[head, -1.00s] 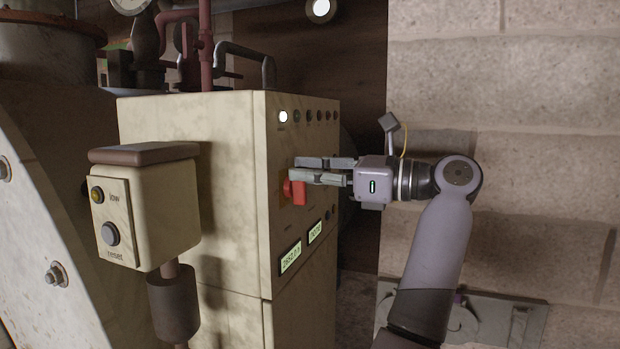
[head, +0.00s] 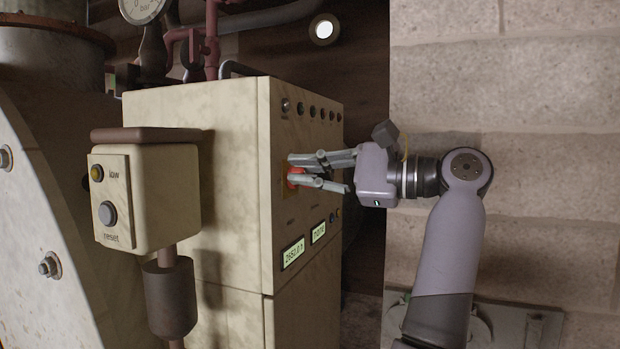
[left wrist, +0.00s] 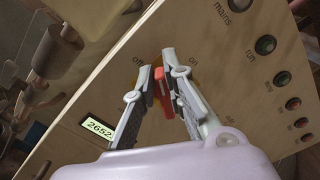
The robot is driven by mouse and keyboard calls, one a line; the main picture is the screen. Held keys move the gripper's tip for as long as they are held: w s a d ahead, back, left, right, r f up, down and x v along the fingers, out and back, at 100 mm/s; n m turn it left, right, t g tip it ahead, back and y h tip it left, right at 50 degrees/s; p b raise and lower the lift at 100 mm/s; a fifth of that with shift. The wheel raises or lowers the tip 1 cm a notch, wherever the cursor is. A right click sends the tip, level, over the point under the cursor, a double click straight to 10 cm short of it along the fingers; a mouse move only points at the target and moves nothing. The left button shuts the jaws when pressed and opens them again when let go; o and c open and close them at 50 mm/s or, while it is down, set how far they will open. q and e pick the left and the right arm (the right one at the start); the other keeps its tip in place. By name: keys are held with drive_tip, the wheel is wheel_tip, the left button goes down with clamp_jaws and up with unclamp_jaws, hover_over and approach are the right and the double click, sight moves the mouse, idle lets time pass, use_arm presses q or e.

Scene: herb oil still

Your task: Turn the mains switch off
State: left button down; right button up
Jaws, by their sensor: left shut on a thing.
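The mains switch is a red handle (head: 296,176) on the panel face of the cream cabinet (head: 200,110). In the left wrist view the red handle (left wrist: 161,90) sits between the two fingertips, with "off" printed to the left of it and "on" to the right. My left gripper (head: 291,168) is shut on the handle, its fingers hiding much of it in the head view. The lamp marked "mains" (left wrist: 239,6) looks grey and unlit; it is also dark in the head view (head: 285,105). My right gripper is not in view.
A smaller box (head: 150,195) with "low" and "reset" buttons stands on a post in front of the cabinet at left. Lit displays (head: 293,253) sit below the switch. A block wall (head: 545,90) is behind my left arm.

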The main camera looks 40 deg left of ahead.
use_arm(q)
drive_tip(key=n, duration=0.2)
drive_tip(key=f+n+b, duration=0.1)
drive_tip(key=n, duration=0.1)
drive_tip(key=shift+s, duration=0.2)
drive_tip(key=shift+f+n+b, duration=0.15)
drive_tip(key=shift+n+b, duration=0.35)
drive_tip(key=shift+n, duration=0.7)
drive_tip(key=shift+f, duration=0.1)
drive_tip(key=c, duration=1.7)
unclamp_jaws()
drive_tip(key=shift+o, duration=0.2)
drive_tip(key=shift+d, duration=0.15)
drive_tip(key=v, duration=0.7)
drive_tip(key=shift+w, duration=0.1)
